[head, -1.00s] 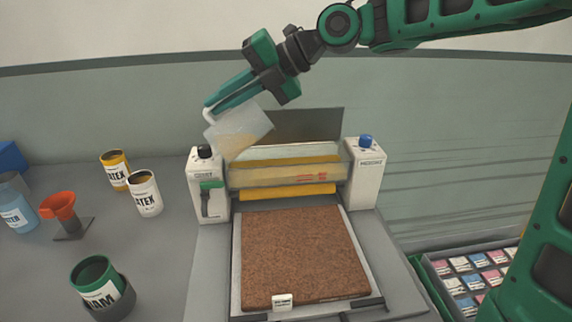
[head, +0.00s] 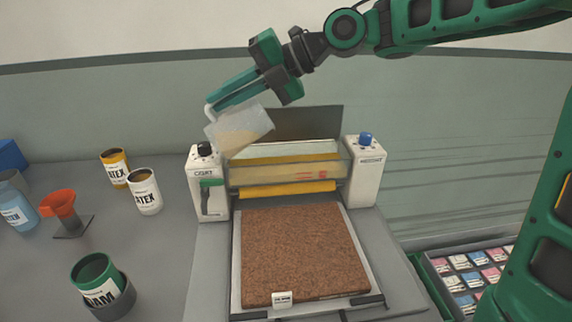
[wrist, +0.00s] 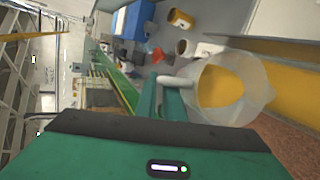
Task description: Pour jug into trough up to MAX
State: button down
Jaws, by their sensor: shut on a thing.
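My gripper (head: 225,100) is shut on the handle of a translucent jug (head: 240,129). The jug is tilted and held above the left end of the trough (head: 270,175), a clear-walled box across the machine. In the wrist view the jug (wrist: 258,88) holds yellow-orange liquid. The trough has a yellowish content and small red marks on its front wall toward the right. I cannot read the marks or see a stream of liquid clearly.
The machine has a left post (head: 207,185) and a right post (head: 363,170), with a brown mat (head: 300,255) in front. A swatch tray (head: 470,275) is at right.

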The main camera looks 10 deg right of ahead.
jog(key=shift+w+d+m+y+p, duration=0.25)
jog(key=shift+d+m+y+p, duration=0.05)
jog(key=shift+d+y+p, duration=0.65)
dwell(2.0)
jog(key=shift+m+y, duration=0.3)
jog(key=shift+y, duration=0.55)
jog(key=shift+w+d+r+p, duration=0.2)
jog(key=shift+d+r+p, duration=0.2)
jog(key=shift+d+r, duration=0.35)
jog(key=shift+w+d+r+p, duration=0.2)
jog(key=shift+d+r+p, duration=0.2)
jog(key=shift+d+r, duration=0.35)
dwell(1.5)
jog(key=a+f, duration=0.1)
jog(key=s+a+f+h, duration=0.1)
jog(key=a+h, duration=0.1)
jog(key=shift+s+a+f+n, duration=0.15)
jog(key=shift+a+f+n, duration=0.25)
jog(key=a+h, duration=0.1)
jog(key=h, duration=0.1)
jog(key=a+h, duration=0.1)
jog(key=shift+s+a+f+n, duration=0.1)
jog(key=shift+s+a+n, duration=0.2)
jog(key=shift+a+n, duration=0.1)
jog(key=shift+f+h, duration=0.15)
jog(key=shift+h, duration=0.25)
